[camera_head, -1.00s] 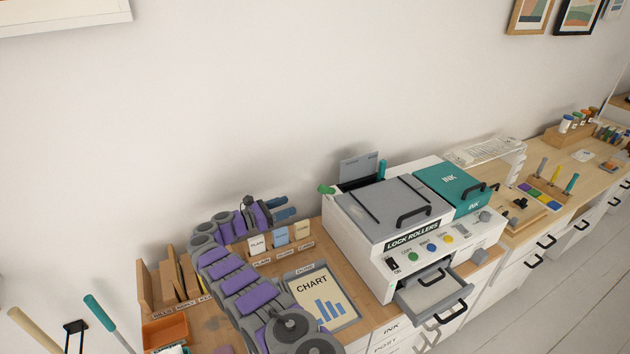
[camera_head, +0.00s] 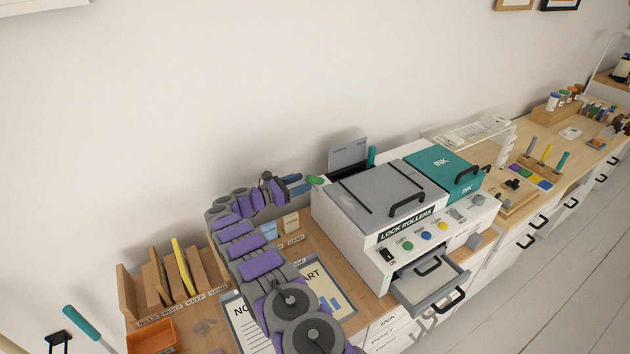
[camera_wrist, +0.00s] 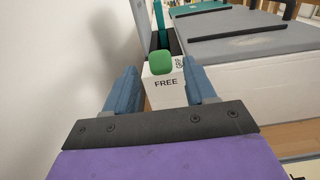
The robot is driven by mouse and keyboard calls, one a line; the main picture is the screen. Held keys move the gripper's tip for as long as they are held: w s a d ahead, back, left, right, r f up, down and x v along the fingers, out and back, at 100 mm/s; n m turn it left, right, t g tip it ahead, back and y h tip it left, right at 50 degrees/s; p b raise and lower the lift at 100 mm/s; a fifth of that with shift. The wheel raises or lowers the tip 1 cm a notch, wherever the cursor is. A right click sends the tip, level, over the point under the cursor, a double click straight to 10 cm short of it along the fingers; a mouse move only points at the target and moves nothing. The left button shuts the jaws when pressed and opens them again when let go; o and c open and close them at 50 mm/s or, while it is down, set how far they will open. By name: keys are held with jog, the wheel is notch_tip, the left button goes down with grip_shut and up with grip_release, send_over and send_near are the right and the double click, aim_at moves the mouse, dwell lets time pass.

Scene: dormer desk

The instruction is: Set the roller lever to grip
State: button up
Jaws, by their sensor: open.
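The roller lever shows as a green knob (camera_head: 315,181) at the left end of the white printer (camera_head: 352,240). In the wrist view, the green knob (camera_wrist: 160,62) sits above a white face marked FREE, with a GRIP label (camera_wrist: 179,63) turned sideways at its right. My gripper (camera_head: 302,183) is just left of the knob in the head view. In the wrist view my gripper (camera_wrist: 162,82) is open, its blue fingers either side of the knob's line and the knob ahead between the tips. I cannot tell whether anything touches. The lever's shaft is hidden.
A teal upright piece (camera_wrist: 159,22) stands behind the knob. The printer's grey lid (camera_head: 385,195) lies right of it, and its front drawer (camera_head: 430,285) is open. The wall is close on the left in the wrist view. Small cards (camera_head: 290,222) stand below my arm.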

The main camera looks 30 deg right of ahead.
aim_at(315, 176)
jog(key=d+b, duration=0.1)
jog(key=d, duration=0.3)
jog(key=shift+s+d+f, duration=0.1)
jog(key=shift+d+f, duration=0.05)
jog(key=shift+d, duration=0.15)
jog(key=shift+s+d+r, duration=0.1)
jog(key=shift+d+r, duration=0.1)
jog(key=shift+d, duration=0.75)
jog(key=shift+d+f, duration=0.1)
jog(key=shift+d, duration=0.05)
jog(key=shift+c, duration=1)
jog(key=shift+a, duration=0.25)
jog(key=c, duration=0.8)
